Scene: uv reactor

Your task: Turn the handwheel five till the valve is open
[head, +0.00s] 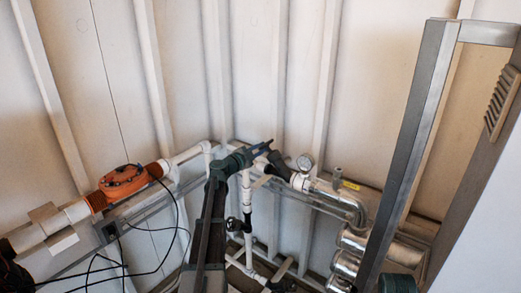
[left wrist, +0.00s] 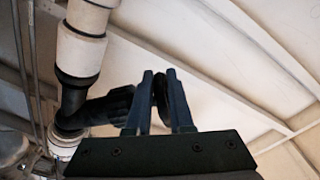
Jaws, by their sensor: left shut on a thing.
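My left gripper (head: 264,148) reaches up to the pipework in the middle of the head view, beside a black valve body (head: 280,166). In the left wrist view my left gripper (left wrist: 159,76) has its two blue-grey fingers closed on the dark rim of a handwheel (left wrist: 159,95), seen nearly edge-on. The black valve body (left wrist: 108,107) runs from the wheel to the pipe on the left. The fingers hide much of the wheel, and its turn angle cannot be told. My right gripper is not in view.
A pressure gauge (head: 305,162) and silver piping (head: 336,196) lie just right of the valve. A smaller black handwheel (head: 234,224) sits lower. An orange housing (head: 123,181) with black cables is at left. A grey metal frame (head: 411,150) stands at right.

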